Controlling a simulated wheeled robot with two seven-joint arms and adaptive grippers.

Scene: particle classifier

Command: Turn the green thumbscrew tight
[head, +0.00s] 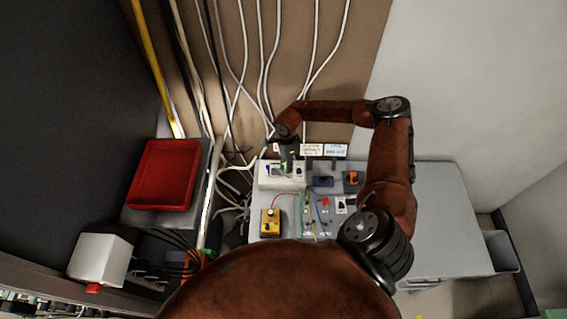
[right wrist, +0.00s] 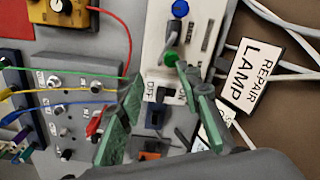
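The green thumbscrew (right wrist: 171,58) shows as a small round green knob on a white panel (right wrist: 160,38) in the right wrist view. My right gripper (right wrist: 160,82) has two green-padded fingers spread apart, with nothing between them that I can make out. The thumbscrew appears just beyond the fingertips, between their lines; I see no contact. In the head view my right gripper (head: 287,154) hangs over the white panel (head: 270,183) at the back of the bench, and the green thumbscrew cannot be told apart there. My left gripper is not in view.
A blue thumbscrew (right wrist: 180,9) is on the same panel. A grey box with coloured wires (right wrist: 80,95) and a yellow box (right wrist: 72,10) are close by. A "REPAIR LAMP" sign (right wrist: 252,77) stands beside the panel. A red tray (head: 162,174) is at the left. The bench's right side (head: 448,215) is clear.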

